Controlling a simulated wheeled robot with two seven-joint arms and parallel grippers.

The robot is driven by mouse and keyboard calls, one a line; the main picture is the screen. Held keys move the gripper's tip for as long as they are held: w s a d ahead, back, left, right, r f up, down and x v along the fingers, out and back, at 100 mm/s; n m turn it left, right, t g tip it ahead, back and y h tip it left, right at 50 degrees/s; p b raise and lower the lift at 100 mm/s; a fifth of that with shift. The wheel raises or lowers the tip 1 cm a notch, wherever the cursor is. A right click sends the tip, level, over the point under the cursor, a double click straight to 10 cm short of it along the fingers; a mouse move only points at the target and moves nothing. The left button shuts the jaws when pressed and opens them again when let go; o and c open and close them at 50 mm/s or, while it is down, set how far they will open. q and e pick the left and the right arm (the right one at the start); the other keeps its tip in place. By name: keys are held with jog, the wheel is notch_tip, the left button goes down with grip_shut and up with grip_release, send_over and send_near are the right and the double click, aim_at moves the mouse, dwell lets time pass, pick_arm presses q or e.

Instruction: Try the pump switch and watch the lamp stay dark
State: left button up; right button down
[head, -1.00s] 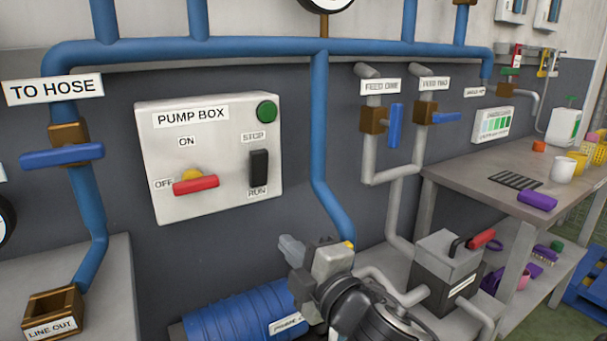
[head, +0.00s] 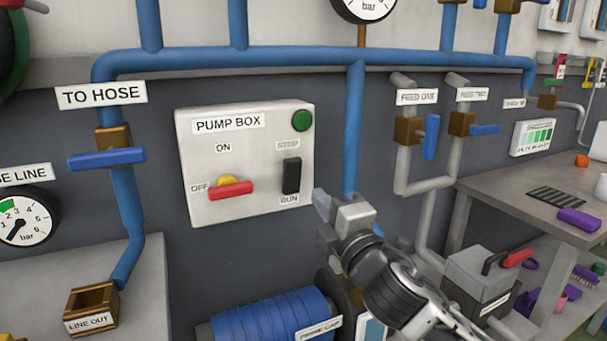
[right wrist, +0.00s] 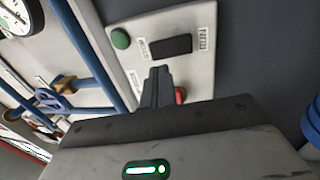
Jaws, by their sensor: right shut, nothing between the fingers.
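The pump box (head: 240,205) is a pale panel on the wall. Its black rocker switch (head: 291,175) sits between the STOP and RUN labels. The round green lamp (head: 302,121) at its top right shows no glow. The red lever (head: 230,190) with a yellow hub lies level, beside the OFF label. My right gripper (head: 320,201) is shut and empty, just right of and below the switch in the head view. In the right wrist view its fingers (right wrist: 157,76) point at the box, close below the switch (right wrist: 171,45); contact cannot be told. My left gripper is out of view.
A blue pipe (head: 354,130) runs down just right of the box. Feed valves (head: 408,130) and a bench (head: 520,195) stand farther right. The TO HOSE valve (head: 107,158) and a pressure gauge (head: 22,220) are left. A blue drum (head: 265,325) lies below.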

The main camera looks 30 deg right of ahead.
aim_at(297, 169)
jog(key=w, duration=0.3)
jog(key=w+r, duration=0.1)
jog(key=w, duration=0.2)
jog(key=shift+w+d+r+p, duration=0.2)
jog(key=shift+p, duration=0.2)
jog(key=shift+w, duration=0.7)
jog(key=shift+r, duration=0.1)
